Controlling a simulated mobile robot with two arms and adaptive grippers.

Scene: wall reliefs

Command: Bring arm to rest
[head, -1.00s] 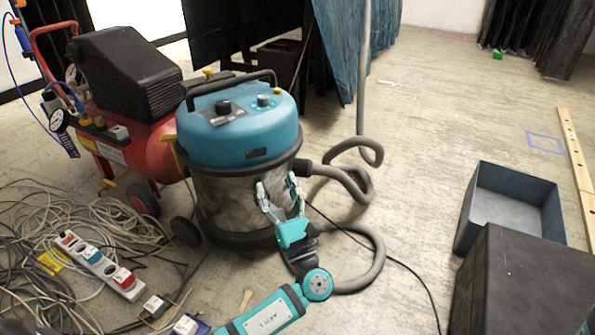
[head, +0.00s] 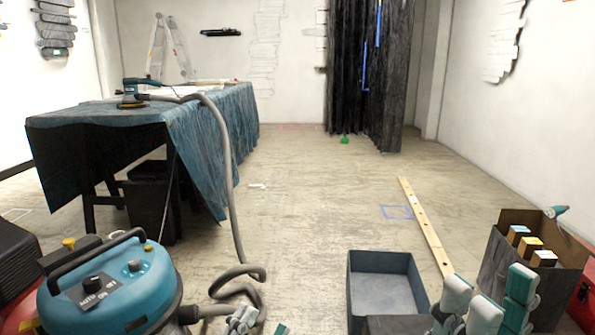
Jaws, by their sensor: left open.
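My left gripper (head: 240,318) shows at the bottom edge, left of centre, with its pale fingers pointing up. It is open with nothing seen between its fingers; the arm behind it is mostly below the frame. It is just right of the blue vacuum (head: 115,285), in front of the hose; I cannot tell if it touches anything. Pale and teal parts that look like my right gripper (head: 468,305) stand close at the lower right, cut off by the bottom edge. Its jaw state is unclear.
A grey open bin (head: 385,262) stands left of my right gripper. A dark box with cartons (head: 490,270) is behind it, right. A wooden plank (head: 425,225) lies on the floor. A draped table (head: 100,130) bears a sander (head: 130,93).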

